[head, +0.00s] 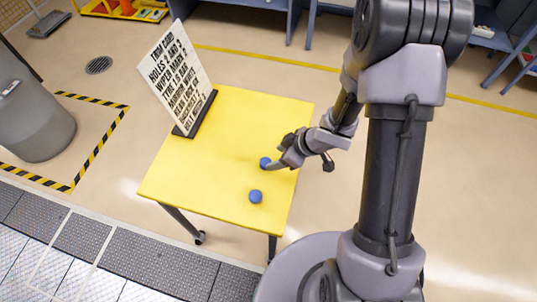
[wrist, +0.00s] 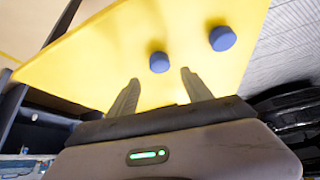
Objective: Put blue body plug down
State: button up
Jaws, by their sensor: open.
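Two blue round plugs show on the yellow table (head: 200,190). One blue plug (head: 265,162) is at my gripper (head: 272,165) in the head view. The other blue plug (head: 256,197) stands nearer the table's front edge. In the wrist view, one blue plug (wrist: 159,62) lies just beyond the fingertips, between their lines, and the other plug (wrist: 222,38) lies to the right. My gripper (wrist: 162,76) is open and its fingers are apart, with nothing held between them. I cannot tell which plug is the body plug.
A printed sign (head: 178,80) stands on a dark base at the table's back left. The table's front and left are clear. A grey bin (head: 35,120) stands on the floor at the left, near striped tape. Blue shelving (head: 270,10) is at the back.

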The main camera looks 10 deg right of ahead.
jog(key=w+d+r+m+t+h, duration=0.1)
jog(key=d+r+m+h, duration=0.1)
jog(key=d+r, duration=0.35)
jog(key=w+d+r+m+t+h+p, duration=0.1)
jog(key=d+r+m+h, duration=0.1)
jog(key=r, duration=0.6)
jog(key=w+d+r+m+t+h, duration=0.1)
jog(key=d+r+m+t+h, duration=0.2)
jog(key=r, duration=0.4)
jog(key=s+r+m+g, duration=0.2)
jog(key=s+r+m, duration=0.4)
jog(key=s+r, duration=0.35)
jog(key=s+a+r+m+y, duration=0.2)
jog(key=s+a+y, duration=0.1)
jog(key=s+a, duration=0.5)
jog(key=s, duration=0.2)
jog(key=shift+s+a+r+m+g+y, duration=0.2)
jog(key=shift+s+a+m+g+y, duration=0.1)
jog(key=shift+a+m+g, duration=0.1)
